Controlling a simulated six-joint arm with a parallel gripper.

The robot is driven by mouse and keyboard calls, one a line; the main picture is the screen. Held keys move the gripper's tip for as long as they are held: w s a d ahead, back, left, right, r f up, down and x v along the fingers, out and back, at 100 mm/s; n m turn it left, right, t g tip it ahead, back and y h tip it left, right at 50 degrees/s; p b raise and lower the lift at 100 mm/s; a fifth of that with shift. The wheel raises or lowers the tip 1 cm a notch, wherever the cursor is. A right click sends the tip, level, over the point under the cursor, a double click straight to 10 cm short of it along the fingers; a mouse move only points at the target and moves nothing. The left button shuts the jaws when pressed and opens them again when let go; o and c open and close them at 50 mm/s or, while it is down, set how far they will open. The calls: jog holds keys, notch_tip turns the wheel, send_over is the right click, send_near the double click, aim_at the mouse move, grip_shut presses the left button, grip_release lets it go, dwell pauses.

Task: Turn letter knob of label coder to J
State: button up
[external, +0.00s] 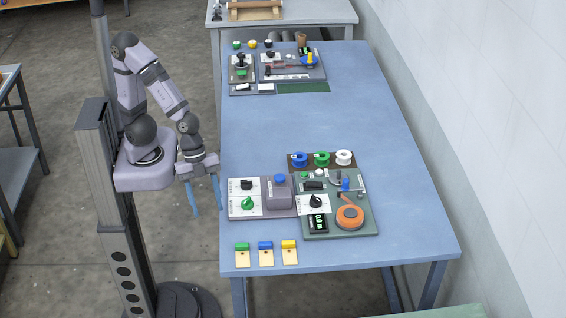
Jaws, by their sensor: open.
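A grey unit (277,195) with a white panel sits on the near part of the blue table, at its left edge; it looks like the label coder. The panel carries a black knob (247,184) and below it a green knob (248,203). A blue cap tops the grey block at the unit's right. The lettering is too small to read, so I cannot tell which knob is the letter knob or where it points. My gripper (208,212) hangs with blue fingers pointing down, left of the unit and off the table's left edge. It is open, empty and apart from the knobs.
Right of the unit, a green-grey board (360,228) holds another black knob (316,201), a digital display and an orange roll (350,217). Blue, green and white spools (343,157) stand behind. Several coloured tags (265,254) lie in front. The table's middle (290,125) is clear.

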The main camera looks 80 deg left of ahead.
jog(key=w+a+r+n+g+y+p, duration=0.1)
jog(key=a+r+n+y+p, duration=0.1)
jog(key=a+r+n+p, duration=0.7)
jog(key=a+r+n+g+y+p, duration=0.15)
jog(key=a+r+n+p, duration=0.35)
jog(key=a, duration=0.7)
jog(key=b, duration=1)
send_over(246, 181)
jog(key=shift+n+t+y, duration=0.25)
jog(key=shift+n+t, duration=0.1)
jog(key=shift+n, duration=0.05)
notch_tip(246, 181, down, 13)
jog(key=shift+s+a+r, duration=0.1)
jog(key=shift+r, duration=0.15)
jog(key=shift+f+p, duration=0.85)
jog(key=shift+f, duration=2.85)
